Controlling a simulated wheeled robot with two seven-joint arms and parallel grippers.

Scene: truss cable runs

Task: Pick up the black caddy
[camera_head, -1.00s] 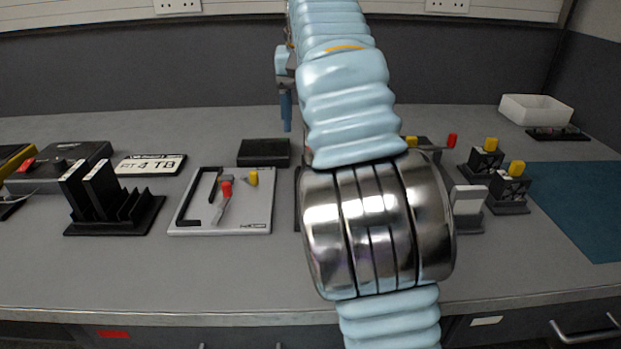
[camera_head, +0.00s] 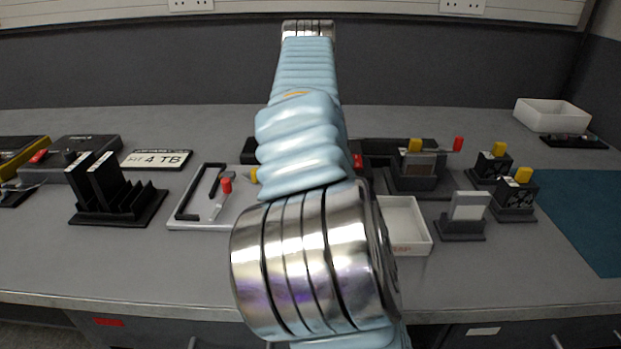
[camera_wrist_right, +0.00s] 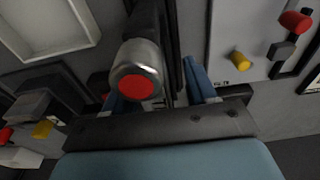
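A black piece with a dark bar (camera_wrist_right: 144,22) and a red-ended metal cap (camera_wrist_right: 137,84) lies under my right gripper (camera_wrist_right: 160,92) in the right wrist view. I take it for the black caddy, but its whole shape does not show. The two blue fingers stand apart, one on each side of the bar, with the left finger partly hidden behind the cap. I see no firm grip. In the head view my right arm hides this spot and the gripper; only a red bit (camera_head: 357,160) shows beside the arm.
A white tray (camera_head: 425,247) and a black fixture (camera_head: 417,182) with yellow and red knobs stand right of the arm. A light board (camera_head: 185,224) with tools and a black slotted rack (camera_head: 150,200) stand left. The front bench strip is mostly clear.

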